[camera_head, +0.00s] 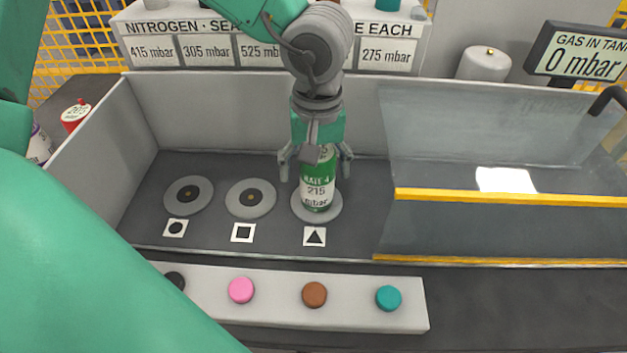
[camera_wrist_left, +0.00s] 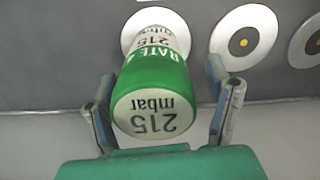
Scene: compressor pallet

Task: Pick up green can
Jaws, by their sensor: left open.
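The green can (camera_head: 317,187) stands upright on the round pad above the triangle mark (camera_head: 315,237). It has a white band reading 215 mbar. In the left wrist view the can (camera_wrist_left: 152,82) shows its white lid marked 215 mbar, lying between the two fingers. My left gripper (camera_head: 316,172) comes down from above, open, with a finger on each side of the can's upper part. In the left wrist view the left gripper's fingers (camera_wrist_left: 163,112) stand apart, with gaps beside the can. My right gripper is not in view.
Two empty round pads (camera_head: 188,195) and (camera_head: 251,198) lie left of the can. A grey tray wall (camera_head: 210,110) rises behind. A clear cover with yellow edges (camera_head: 480,195) is at right. A panel with coloured buttons (camera_head: 270,310) lies in front. A red can (camera_head: 75,116) stands outside, left.

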